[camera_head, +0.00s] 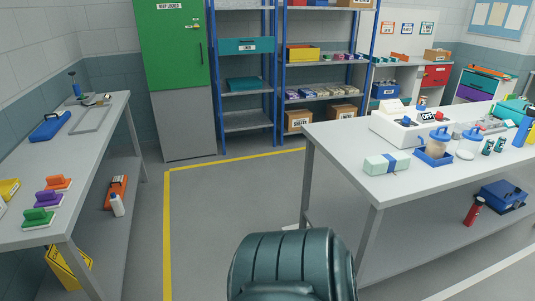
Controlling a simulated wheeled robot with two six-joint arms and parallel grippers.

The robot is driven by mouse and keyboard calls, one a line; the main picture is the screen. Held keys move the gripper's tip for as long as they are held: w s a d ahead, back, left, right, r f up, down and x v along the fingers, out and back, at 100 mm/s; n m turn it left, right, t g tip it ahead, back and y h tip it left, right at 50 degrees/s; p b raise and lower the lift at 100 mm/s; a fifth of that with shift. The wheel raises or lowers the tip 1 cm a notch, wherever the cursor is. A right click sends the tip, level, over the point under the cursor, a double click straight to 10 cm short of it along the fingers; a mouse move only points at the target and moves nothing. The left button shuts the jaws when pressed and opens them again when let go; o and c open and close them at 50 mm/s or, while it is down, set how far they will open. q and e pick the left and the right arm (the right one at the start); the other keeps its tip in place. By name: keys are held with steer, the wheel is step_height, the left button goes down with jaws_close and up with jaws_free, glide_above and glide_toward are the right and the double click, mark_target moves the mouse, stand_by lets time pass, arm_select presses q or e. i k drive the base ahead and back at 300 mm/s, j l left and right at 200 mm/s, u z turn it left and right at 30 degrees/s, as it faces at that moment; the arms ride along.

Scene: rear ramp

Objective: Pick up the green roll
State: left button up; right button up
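A pale green, block-like bundle (386,162) with a blue band lies on the near left part of the right-hand table. It is the nearest match I see for the green roll, but I cannot tell for sure that it is a roll. A teal thing (513,109) lies at the far right of the same table, partly cut by the picture's edge. Neither of my grippers is in view.
The right table (345,143) also bears a white switch box (402,128), a blue holder with a jar (433,155) and several small items. The left table (102,122) holds coloured brushes. Grey floor (215,215) lies open between them.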

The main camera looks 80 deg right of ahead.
mark_target(388, 163)
steer(key=z, duration=3.45)
